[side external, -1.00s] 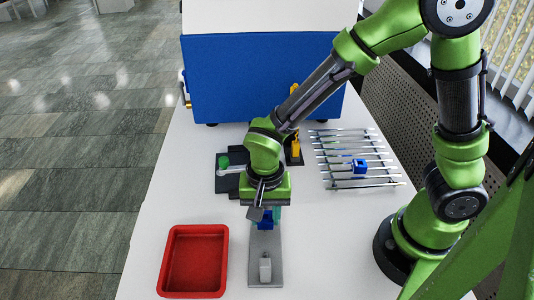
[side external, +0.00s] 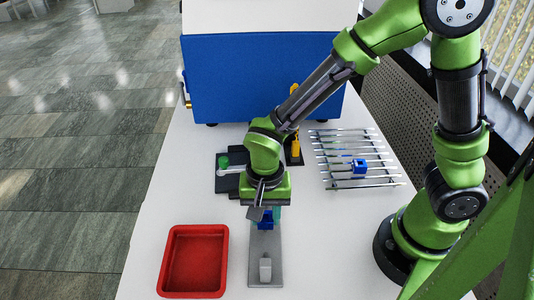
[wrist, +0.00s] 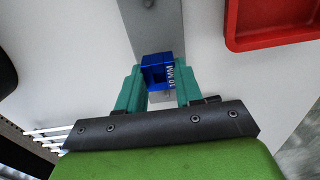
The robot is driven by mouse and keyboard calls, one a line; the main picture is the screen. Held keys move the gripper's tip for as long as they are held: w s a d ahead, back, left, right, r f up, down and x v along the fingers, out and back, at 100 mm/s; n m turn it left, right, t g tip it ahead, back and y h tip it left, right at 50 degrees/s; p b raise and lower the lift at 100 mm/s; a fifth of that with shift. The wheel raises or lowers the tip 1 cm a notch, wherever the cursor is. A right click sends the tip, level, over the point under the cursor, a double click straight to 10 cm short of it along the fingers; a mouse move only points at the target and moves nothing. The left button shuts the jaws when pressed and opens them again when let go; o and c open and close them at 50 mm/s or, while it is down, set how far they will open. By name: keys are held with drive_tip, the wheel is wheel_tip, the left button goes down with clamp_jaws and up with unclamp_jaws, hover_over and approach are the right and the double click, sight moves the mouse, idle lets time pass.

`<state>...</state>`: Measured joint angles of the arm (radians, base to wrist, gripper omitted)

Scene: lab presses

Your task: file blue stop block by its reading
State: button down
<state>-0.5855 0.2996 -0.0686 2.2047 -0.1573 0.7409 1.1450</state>
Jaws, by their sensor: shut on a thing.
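A blue stop block (wrist: 162,72) sits between the teal fingers of my gripper (wrist: 161,88) in the wrist view, with white lettering that looks like "10 MM" on its side. In the side view the block (side external: 265,223) shows under my gripper (side external: 266,213), at the far end of a grey plate (side external: 265,248). My gripper is shut on it. I cannot tell whether the block touches the plate. A second blue block (side external: 359,167) lies on the rack of metal bars (side external: 345,150) at right.
An empty red tray (side external: 194,262) stands left of the plate. A light grey upright piece (side external: 265,268) is on the plate's near end. A black fixture with a green knob (side external: 223,162) and a yellow-handled device (side external: 295,146) stand behind. A large blue-fronted machine (side external: 262,80) closes off the back.

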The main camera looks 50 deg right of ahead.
drive_tip(key=shift+f, duration=0.95)
drive_tip(key=c, duration=0.7)
unclamp_jaws()
drive_tip(key=shift+o, duration=0.2)
wheel_tip(320, 180, up, 17)
drive_tip(key=shift+f, duration=0.1)
